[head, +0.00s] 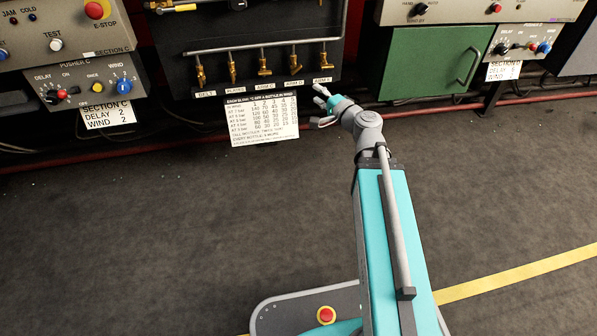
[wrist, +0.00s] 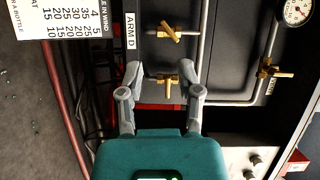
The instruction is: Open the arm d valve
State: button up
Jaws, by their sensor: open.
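The arm D valve, a brass valve with a slanted handle, shows in the wrist view (wrist: 170,33) beside a label reading ARM D (wrist: 130,33). In the head view it seems to be the fourth valve (head: 294,66) in the row. My gripper (wrist: 161,84) is open, with its fingers on either side of the neighbouring brass valve (wrist: 168,79). I cannot tell whether they touch it. That fifth valve (head: 323,62) stands right of the arm D valve in the head view. My gripper (head: 322,104) is low in front of the panel there.
Three more brass valves, including the belt valve (head: 201,75), stand to the left under a horizontal pipe (head: 262,44). A printed card (head: 263,120) hangs below. A green cabinet door (head: 436,62) is to the right. The floor (head: 200,210) is largely clear.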

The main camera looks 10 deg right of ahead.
jog(key=s+a+f+n+g+h+b, duration=0.1)
jog(key=s+a+f+n+g, duration=0.1)
jog(key=f, duration=0.4)
jog(key=s+a+f+n+g+b, duration=0.2)
jog(key=s+a+f+n+g, duration=0.1)
jog(key=s+f+n+g, duration=0.1)
jog(key=s+a+f+n+g+h+b, duration=0.1)
jog(key=s+a+f+n+g+b, duration=0.1)
jog(key=f+g, duration=0.4)
jog(key=shift+s+a+f+n+h, duration=0.35)
jog(key=shift+s+f+n, duration=0.3)
jog(key=shift+f+n, duration=1.15)
jog(key=shift+f+m, duration=0.35)
jog(key=shift+m, duration=0.05)
jog(key=m+t+p, duration=0.5)
jog(key=t+p, duration=0.6)
jog(key=p, duration=0.3)
send_near(298, 70)
jog(key=s+r, duration=0.1)
jog(key=s, duration=0.2)
jog(key=shift+w+d+r, duration=0.1)
jog(key=shift+w+d, duration=0.15)
jog(key=shift+d, duration=0.2)
